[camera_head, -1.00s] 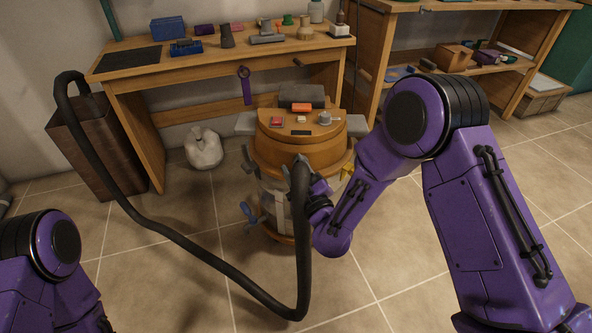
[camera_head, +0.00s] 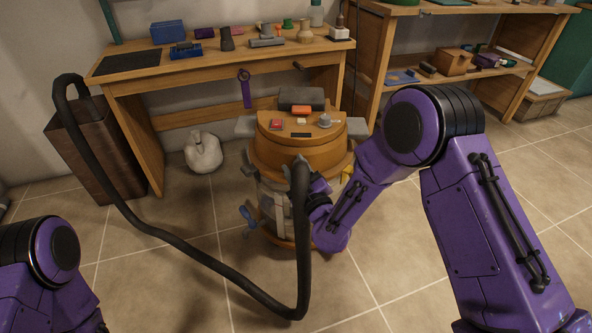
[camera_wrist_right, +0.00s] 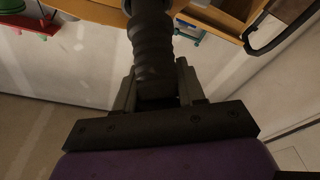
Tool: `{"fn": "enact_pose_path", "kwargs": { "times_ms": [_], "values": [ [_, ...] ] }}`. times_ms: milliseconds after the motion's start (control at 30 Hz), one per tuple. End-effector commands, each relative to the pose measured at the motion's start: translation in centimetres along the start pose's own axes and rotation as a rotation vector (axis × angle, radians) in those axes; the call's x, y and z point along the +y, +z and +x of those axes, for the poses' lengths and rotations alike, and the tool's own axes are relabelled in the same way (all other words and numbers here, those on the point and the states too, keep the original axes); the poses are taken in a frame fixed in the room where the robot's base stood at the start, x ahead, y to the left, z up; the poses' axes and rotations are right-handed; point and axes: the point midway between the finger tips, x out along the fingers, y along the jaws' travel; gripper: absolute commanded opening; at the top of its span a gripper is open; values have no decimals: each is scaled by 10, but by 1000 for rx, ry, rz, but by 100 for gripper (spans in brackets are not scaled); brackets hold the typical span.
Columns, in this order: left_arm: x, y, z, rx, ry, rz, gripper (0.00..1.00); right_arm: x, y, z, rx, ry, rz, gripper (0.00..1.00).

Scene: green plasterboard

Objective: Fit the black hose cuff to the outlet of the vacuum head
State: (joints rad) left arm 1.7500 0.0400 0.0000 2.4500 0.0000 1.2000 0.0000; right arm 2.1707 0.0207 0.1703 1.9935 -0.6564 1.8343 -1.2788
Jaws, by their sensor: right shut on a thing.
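The vacuum head (camera_head: 262,155) is the rounded orange-brown top of a drum in front of the workbench. The long black hose (camera_head: 165,232) loops over the floor and rises to the drum's front. Its black ribbed cuff (camera_wrist_right: 153,50) is between the fingers of my right gripper (camera_wrist_right: 155,85), which is shut on it. In the head view the cuff end (camera_head: 299,172) is close against the front of the vacuum head. The outlet is hidden there, and I cannot tell whether the cuff is around it or only touching. My left gripper is out of view.
A wooden workbench (camera_head: 225,68) with tools stands behind the drum. A brown bin (camera_head: 97,145) stands at left, with a white sack (camera_head: 203,150) under the bench. Small items, including an orange block (camera_head: 301,109), lie on the drum top. Tiled floor is clear in front.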

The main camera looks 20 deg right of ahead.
Motion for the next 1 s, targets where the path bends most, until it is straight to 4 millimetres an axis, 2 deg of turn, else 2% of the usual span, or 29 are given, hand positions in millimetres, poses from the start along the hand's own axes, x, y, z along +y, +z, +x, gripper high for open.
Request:
{"fn": "enact_pose_path", "kwargs": {
  "times_ms": [900, 933, 1000],
  "values": [
    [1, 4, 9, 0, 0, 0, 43, 0, 15, 14, 0, 0, -1, 8],
    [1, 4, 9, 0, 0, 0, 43, 0, 14, 14, 0, 1, -1, 49],
    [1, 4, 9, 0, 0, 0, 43, 0, 14, 14, 0, 1, -1, 69]
  ]
}}
